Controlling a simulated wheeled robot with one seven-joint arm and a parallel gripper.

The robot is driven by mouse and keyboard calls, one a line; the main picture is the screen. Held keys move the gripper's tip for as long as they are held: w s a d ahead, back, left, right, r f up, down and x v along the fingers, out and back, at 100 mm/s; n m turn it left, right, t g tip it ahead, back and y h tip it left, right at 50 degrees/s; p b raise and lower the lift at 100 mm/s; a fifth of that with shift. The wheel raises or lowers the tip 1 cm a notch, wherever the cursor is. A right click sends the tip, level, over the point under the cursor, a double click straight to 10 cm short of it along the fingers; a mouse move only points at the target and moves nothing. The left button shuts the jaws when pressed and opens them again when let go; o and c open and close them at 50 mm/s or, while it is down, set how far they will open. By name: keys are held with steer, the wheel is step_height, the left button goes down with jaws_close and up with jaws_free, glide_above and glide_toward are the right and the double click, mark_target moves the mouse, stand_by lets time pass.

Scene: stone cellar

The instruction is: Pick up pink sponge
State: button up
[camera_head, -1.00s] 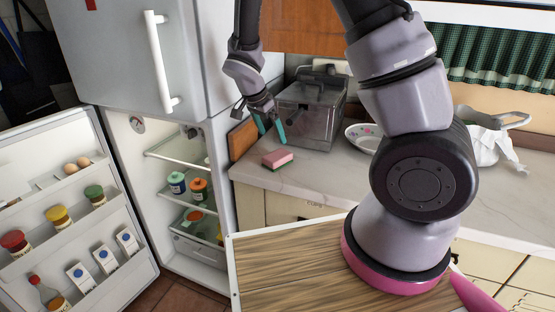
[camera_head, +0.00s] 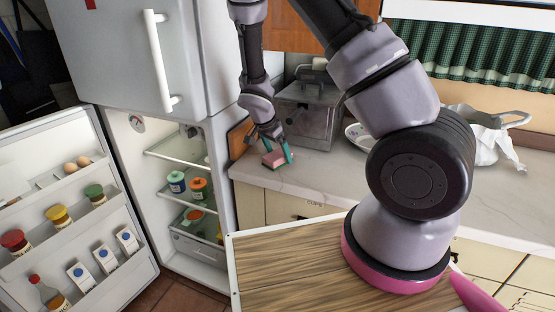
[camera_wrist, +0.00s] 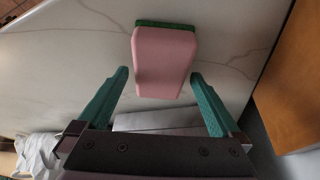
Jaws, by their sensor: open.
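The pink sponge (camera_head: 272,160) lies on the pale stone counter near its front edge, left of centre in the head view. In the wrist view the sponge (camera_wrist: 165,62) shows pink with a green layer along its far side. My gripper (camera_head: 277,153) is open, its teal fingers pointing down at the sponge. In the wrist view the fingertips (camera_wrist: 159,76) stand apart on either side of the sponge's near end, with a gap on each side. Nothing is held. Whether the fingers touch the counter cannot be told.
A grey transparent appliance (camera_head: 306,115) stands just behind the sponge. A wooden board (camera_head: 238,137) leans beside the fridge (camera_head: 130,60), whose lower door is open. A plate (camera_head: 354,133) and a white bag (camera_head: 488,145) lie to the right. The counter front (camera_head: 310,178) is clear.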

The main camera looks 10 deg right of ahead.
mark_target(277, 155)
steer(key=shift+f, duration=0.25)
stand_by(0.4)
steer(key=c, duration=1.4)
steer(key=shift+r, duration=0.15)
steer(key=r, duration=0.7)
steer(key=shift+s+a+r, duration=0.3)
steer(key=s+a, duration=1.1)
steer(key=s, duration=0.4)
steer(key=shift+s+f, duration=0.2)
steer(key=shift+s, duration=0.1)
steer(key=shift+a, duration=0.1)
